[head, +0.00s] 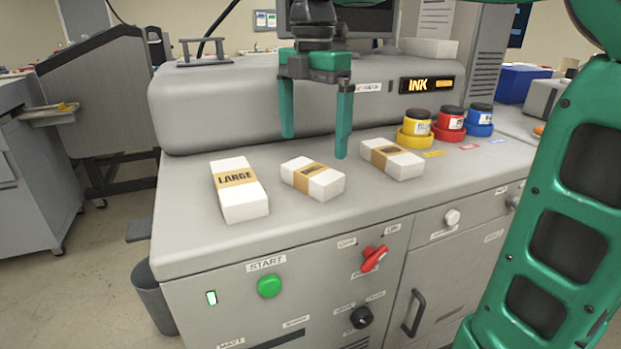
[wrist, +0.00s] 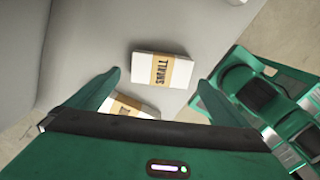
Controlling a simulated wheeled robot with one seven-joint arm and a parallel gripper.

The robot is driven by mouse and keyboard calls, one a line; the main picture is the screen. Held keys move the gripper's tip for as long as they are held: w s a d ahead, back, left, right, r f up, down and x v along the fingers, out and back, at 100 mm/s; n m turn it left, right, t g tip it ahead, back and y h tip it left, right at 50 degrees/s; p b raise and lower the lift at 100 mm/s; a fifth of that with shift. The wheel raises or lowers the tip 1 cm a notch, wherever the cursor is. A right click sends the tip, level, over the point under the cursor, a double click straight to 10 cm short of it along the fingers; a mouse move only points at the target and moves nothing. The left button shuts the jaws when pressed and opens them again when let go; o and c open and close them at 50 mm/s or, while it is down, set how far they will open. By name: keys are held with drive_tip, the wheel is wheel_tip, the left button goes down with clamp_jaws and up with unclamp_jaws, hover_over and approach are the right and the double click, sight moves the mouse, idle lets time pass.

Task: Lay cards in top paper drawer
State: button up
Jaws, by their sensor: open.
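Three white packs with tan bands lie on the grey machine top in the head view: one marked LARGE (head: 238,188), a middle pack (head: 312,178) and a right pack (head: 392,158). Neither of the last two labels reads clearly there. In the wrist view a pack marked SMALL (wrist: 162,69) lies beyond the fingers; another pack (wrist: 128,107) is partly hidden by my gripper. No pack can be read as cards. My gripper (head: 315,147) is open and empty, pointing down above and behind the packs. I cannot identify the top paper drawer; the lower machine front is cut off.
Yellow (head: 416,128), red (head: 449,124) and blue (head: 480,119) ink pots stand at the right. The front has a green START button (head: 270,286), a red switch (head: 374,258) and a black door handle (head: 413,312). A bin (head: 155,300) stands at the lower left.

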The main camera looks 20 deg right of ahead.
sight(311, 169)
drive_tip(key=shift+s+a+f, duration=0.1)
drive_tip(key=shift+f, duration=1.95)
drive_tip(key=shift+s+a+f, duration=0.1)
drive_tip(key=shift+f, duration=1.9)
drive_tip(key=c, duration=1)
drive_tip(key=shift+r, duration=0.1)
drive_tip(key=shift+w+r, duration=0.1)
drive_tip(key=shift+r, duration=0.35)
drive_tip(key=r, duration=0.3)
drive_tip(key=shift+s+a+r, duration=0.2)
drive_tip(key=shift+r, duration=0.05)
drive_tip(key=s+a+r, duration=0.2)
drive_tip(key=a, duration=0.1)
drive_tip(key=s+a+r, duration=0.2)
drive_tip(key=a, duration=0.1)
drive_tip(key=s+a+r, duration=0.1)
drive_tip(key=a+r, duration=0.1)
drive_tip(key=a, duration=0.1)
drive_tip(key=shift+s+a+r, duration=0.2)
drive_tip(key=shift+s+r, duration=0.1)
drive_tip(key=shift+s, duration=0.1)
